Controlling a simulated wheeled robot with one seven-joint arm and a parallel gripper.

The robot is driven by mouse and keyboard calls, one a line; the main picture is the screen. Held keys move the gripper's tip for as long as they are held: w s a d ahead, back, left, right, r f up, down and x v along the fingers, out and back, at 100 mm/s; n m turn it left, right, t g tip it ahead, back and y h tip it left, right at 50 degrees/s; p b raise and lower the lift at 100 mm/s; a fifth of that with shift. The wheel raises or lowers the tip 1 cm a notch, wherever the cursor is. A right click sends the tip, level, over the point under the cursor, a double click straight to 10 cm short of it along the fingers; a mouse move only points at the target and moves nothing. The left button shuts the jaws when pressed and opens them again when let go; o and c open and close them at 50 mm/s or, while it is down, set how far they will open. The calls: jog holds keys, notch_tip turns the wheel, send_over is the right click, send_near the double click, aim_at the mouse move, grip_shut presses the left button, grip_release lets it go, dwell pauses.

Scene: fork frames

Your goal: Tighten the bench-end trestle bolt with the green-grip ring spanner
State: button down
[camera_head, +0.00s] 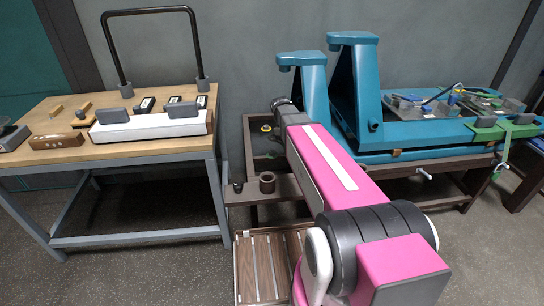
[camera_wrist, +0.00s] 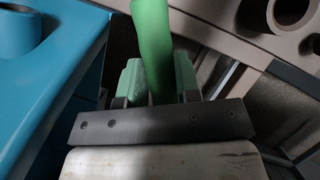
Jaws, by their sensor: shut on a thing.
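My gripper (camera_wrist: 150,85) is shut on the green grip of the ring spanner (camera_wrist: 152,40) in the wrist view. The grip runs up between the two green fingers and out of the top of the picture; the ring end is not visible. In the head view my arm hides the gripper and spanner. Teal trestle frames (camera_head: 352,90) stand at centre right. A small dark knob or bolt head (camera_head: 373,126) sits on the nearer frame; I cannot tell if it is the task's bolt. No ring is seen on a bolt.
A teal surface (camera_wrist: 55,75) lies close left of my gripper in the wrist view. A brown rack with a round cup (camera_head: 267,182) stands beside my arm. A wooden workbench (camera_head: 110,152) is at left. A green clamp (camera_head: 505,130) grips the teal bench's right end.

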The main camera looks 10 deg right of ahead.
jog(key=shift+s+d+r, duration=0.5)
jog(key=shift+s+r, duration=0.1)
jog(key=shift+s, duration=0.25)
jog(key=shift+s+d+r, duration=0.5)
jog(key=shift+s+r, duration=0.1)
jog(key=shift+s, duration=0.25)
